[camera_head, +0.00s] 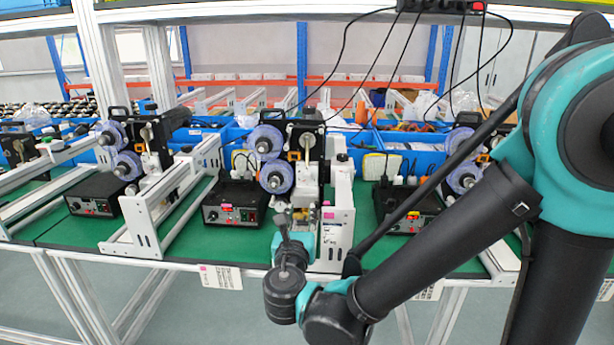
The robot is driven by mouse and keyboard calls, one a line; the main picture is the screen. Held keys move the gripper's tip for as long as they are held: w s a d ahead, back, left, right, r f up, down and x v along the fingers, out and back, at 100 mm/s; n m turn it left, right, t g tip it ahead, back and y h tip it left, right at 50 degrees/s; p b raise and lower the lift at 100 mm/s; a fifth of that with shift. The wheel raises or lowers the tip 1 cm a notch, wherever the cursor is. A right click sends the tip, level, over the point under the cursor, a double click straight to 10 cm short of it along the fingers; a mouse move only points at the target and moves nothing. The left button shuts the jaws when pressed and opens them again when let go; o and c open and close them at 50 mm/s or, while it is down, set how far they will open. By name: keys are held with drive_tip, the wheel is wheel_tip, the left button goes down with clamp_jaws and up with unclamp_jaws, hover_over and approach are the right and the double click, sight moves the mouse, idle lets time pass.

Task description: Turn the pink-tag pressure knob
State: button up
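A coding machine (297,150) with purple-blue reels stands in the middle of the green-topped bench. A pink label (343,214) is on its white side plate. A black control box (232,204) with small lights and controls sits to its left; a small pinkish mark shows on its front. The pressure knob cannot be made out for certain.
Similar machines stand at left (140,150) and at right behind my arm. Another control box (95,194) is at left, and one (398,205) at right. White rail frames (150,215) cross the bench. Blue bins (410,150) line the back. Black cables hang from above.

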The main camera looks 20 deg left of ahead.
sight(306, 179)
drive_tip(key=x, duration=1.8)
drive_tip(key=shift+a, duration=0.2)
clamp_jaws()
